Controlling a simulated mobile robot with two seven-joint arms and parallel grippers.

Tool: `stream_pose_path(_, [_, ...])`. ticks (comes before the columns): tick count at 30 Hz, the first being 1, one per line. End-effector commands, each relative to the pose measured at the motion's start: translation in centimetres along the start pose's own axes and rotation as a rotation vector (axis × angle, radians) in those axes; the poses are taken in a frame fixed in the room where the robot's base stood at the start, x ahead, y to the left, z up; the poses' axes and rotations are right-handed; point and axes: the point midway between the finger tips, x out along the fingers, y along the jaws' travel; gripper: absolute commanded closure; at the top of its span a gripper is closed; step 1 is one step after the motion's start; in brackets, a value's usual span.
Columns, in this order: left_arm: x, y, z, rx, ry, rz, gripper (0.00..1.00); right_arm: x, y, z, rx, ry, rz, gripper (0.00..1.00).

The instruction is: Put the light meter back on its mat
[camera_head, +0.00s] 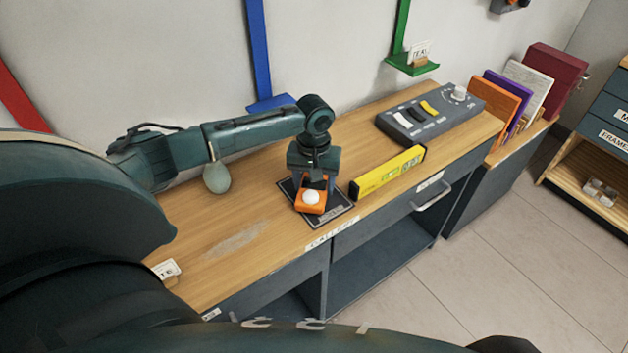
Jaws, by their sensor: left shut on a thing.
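The light meter (311,208) is a small orange block with a white dome on top. My left gripper (313,184) points down from above and is shut on it. The meter appears over the dark square mat (334,212) on the wooden counter. The mat's edges show around it on several sides. I cannot tell whether the meter's underside touches the mat. The gripper hides the meter's back part. My right gripper is not in view.
A yellow level (388,172) lies close to the right of the mat. A grey control box (430,112) sits farther back on the counter (270,205). A pale egg-shaped thing (216,177) is beneath my left arm. The counter's front edge is near the mat.

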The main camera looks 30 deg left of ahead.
Motion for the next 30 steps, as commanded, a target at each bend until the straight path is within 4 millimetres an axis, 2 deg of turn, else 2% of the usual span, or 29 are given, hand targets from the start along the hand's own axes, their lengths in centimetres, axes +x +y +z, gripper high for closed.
stream_pose_path(9, [0.6,0.1,0.0,0.001,0.0,0.002,0.7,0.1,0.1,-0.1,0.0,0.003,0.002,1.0])
stream_pose_path(10, [0.6,0.1,0.0,0.001,0.001,0.002,0.38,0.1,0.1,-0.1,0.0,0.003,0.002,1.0])
stream_pose_path(18, [0.6,0.0,0.0,0.001,0.001,0.001,0.16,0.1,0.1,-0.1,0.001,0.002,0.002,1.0])
stream_pose_path(26, [0.6,0.0,0.0,0.001,0.0,0.0,0.15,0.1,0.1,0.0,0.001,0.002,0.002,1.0])
stream_pose_path(30, [-0.6,0.0,-0.1,0.0,0.002,0.001,0.15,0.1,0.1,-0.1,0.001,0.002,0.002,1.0])
